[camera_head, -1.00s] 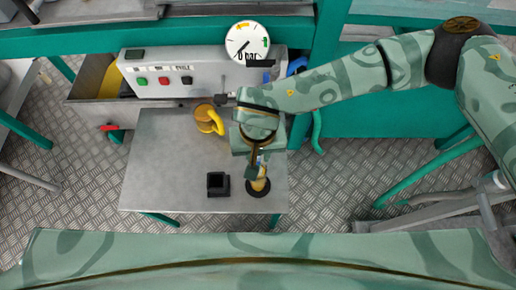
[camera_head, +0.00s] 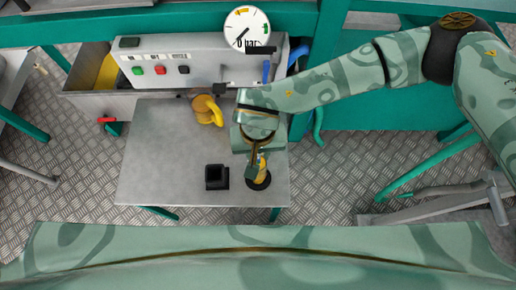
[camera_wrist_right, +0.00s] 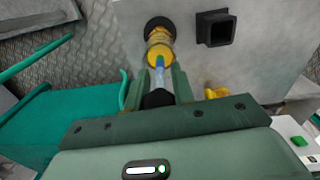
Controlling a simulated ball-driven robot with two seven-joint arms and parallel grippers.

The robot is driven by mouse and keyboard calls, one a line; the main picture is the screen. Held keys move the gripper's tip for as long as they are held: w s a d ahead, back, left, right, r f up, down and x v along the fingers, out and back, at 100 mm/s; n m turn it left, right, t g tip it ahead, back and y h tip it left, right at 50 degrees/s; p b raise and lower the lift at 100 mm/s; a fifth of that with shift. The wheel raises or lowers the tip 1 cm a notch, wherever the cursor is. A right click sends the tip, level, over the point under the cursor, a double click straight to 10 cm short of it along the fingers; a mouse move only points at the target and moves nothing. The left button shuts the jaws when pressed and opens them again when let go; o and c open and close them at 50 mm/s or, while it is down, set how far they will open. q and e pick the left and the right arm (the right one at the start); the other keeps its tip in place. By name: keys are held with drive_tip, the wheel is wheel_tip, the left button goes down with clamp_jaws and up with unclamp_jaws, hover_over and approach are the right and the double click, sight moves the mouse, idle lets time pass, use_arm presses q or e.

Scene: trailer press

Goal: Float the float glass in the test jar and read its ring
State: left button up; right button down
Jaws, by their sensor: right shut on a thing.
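The test jar (camera_head: 261,183) stands upright on its black round base near the table's front right corner, with yellow liquid in it. In the right wrist view the jar (camera_wrist_right: 159,45) is straight ahead of the fingertips. My right gripper (camera_head: 257,163) is over the jar, shut on the float glass (camera_wrist_right: 159,69), a slim clear stem with a blue part that lines up with the jar. I cannot tell how far its lower end is inside the jar. The ring is too small to read. My left gripper is not in view.
A black square holder (camera_head: 217,177) stands left of the jar. A yellow-handled jug (camera_head: 206,108) is at the back of the steel table (camera_head: 160,160). Behind is a control box (camera_head: 200,68) with buttons and a gauge (camera_head: 247,28). The table's left half is clear.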

drive_tip(key=c, duration=1.1)
unclamp_jaws()
use_arm(q)
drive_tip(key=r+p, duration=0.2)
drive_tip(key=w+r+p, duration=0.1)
drive_tip(key=p, duration=0.1)
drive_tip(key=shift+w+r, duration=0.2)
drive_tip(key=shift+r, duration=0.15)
use_arm(e)
wheel_tip(320, 180, up, 16)
drive_tip(key=shift+r, duration=0.15)
